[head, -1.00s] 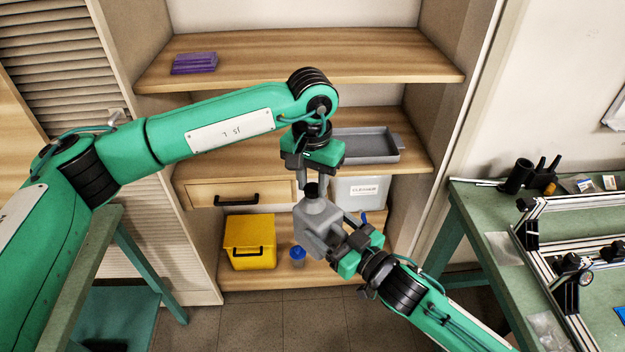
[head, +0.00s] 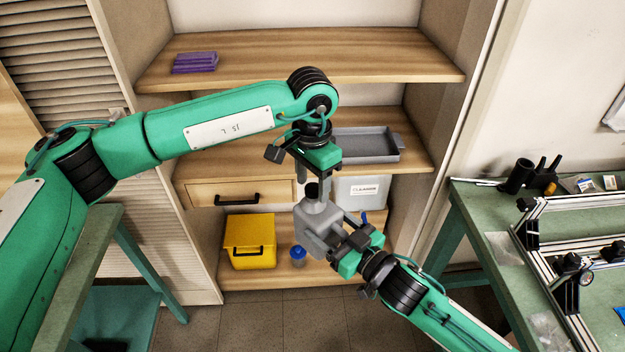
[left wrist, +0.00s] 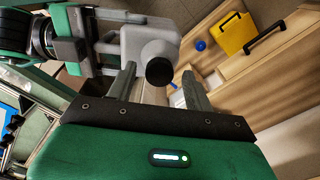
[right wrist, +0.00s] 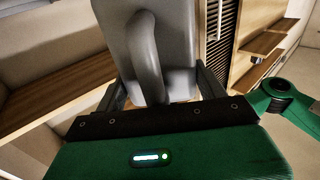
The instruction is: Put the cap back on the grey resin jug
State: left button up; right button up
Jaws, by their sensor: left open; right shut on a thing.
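The grey resin jug (head: 316,224) is held up in front of the shelves, tilted in the head view. My right gripper (head: 345,238) is shut on it; the right wrist view shows the jug's handle (right wrist: 148,60) between its fingers. The black cap (head: 311,190) sits at the mouth of the jug's neck; the left wrist view shows the cap (left wrist: 159,72) end-on. Whether it is screwed tight I cannot tell. My left gripper (head: 314,176) is open just above, its fingers on either side of the cap, with gaps visible in the left wrist view (left wrist: 160,86).
Behind stand shelves (head: 300,60) with a purple stack (head: 194,62), a grey tray (head: 368,158), a white labelled container (head: 370,192), a yellow box (head: 249,242) and a blue-lidded jar (head: 298,256). A green workbench (head: 480,205) with an aluminium frame is at right.

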pick_arm(q)
jog(key=shift+r, duration=2.25)
jog(key=shift+n, duration=0.3)
